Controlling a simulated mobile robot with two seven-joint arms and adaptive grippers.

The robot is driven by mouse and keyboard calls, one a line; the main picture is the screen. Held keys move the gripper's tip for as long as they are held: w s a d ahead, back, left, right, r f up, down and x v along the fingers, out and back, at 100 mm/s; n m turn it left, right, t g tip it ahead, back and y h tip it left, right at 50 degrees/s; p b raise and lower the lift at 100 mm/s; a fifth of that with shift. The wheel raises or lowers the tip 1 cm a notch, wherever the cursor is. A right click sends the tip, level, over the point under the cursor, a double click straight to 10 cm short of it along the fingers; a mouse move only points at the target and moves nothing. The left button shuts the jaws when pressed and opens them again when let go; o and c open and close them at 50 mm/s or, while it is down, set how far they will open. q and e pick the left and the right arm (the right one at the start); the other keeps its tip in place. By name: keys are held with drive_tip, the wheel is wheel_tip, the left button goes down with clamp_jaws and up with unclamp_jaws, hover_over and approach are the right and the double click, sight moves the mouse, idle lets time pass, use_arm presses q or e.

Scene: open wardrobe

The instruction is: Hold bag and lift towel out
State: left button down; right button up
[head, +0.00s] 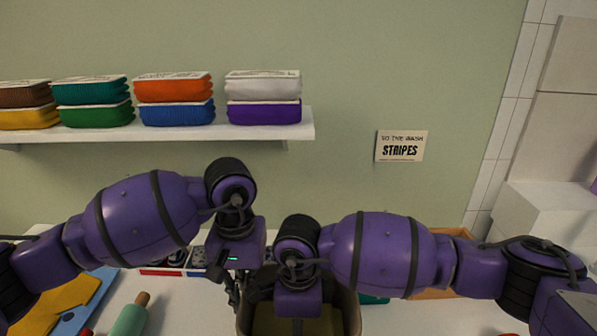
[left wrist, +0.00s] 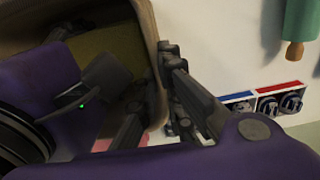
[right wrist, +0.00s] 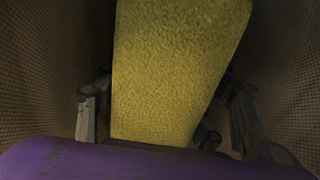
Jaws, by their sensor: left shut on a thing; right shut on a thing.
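The bag (head: 354,312) is a brown open-topped container at the bottom middle of the head view; its rim and wall also show in the left wrist view (left wrist: 148,40). My left gripper (head: 234,290) is shut on the bag's left rim, with one finger inside and one outside. The yellow towel (right wrist: 175,65) stands inside the bag between its woven walls. My right gripper (right wrist: 165,112) is down inside the bag and shut on the towel, a finger on each side. In the head view my right arm hides most of the towel and the right fingers.
A green rolling pin-like item (head: 128,318) and a blue board with yellow cloth (head: 62,302) lie left of the bag. Red and blue trays (head: 172,268) sit behind. An orange box (head: 445,290) stands right. A shelf (head: 200,130) holds folded cloths above.

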use_arm(q)
drive_tip(key=c, duration=1.8)
unclamp_jaws()
drive_tip(key=o, duration=0.5)
drive_tip(key=shift+c, duration=0.2)
drive_tip(key=shift+r+p, duration=1.25)
drive_tip(key=shift+r, duration=3.3)
use_arm(e)
drive_tip(key=shift+t, duration=0.4)
drive_tip(key=shift+w+r, duration=0.2)
drive_tip(key=shift+r, duration=0.85)
drive_tip(key=shift+w+r, duration=0.25)
drive_tip(key=shift+r, duration=0.85)
drive_tip(key=shift+w+r, duration=0.2)
drive_tip(key=shift+r, duration=0.85)
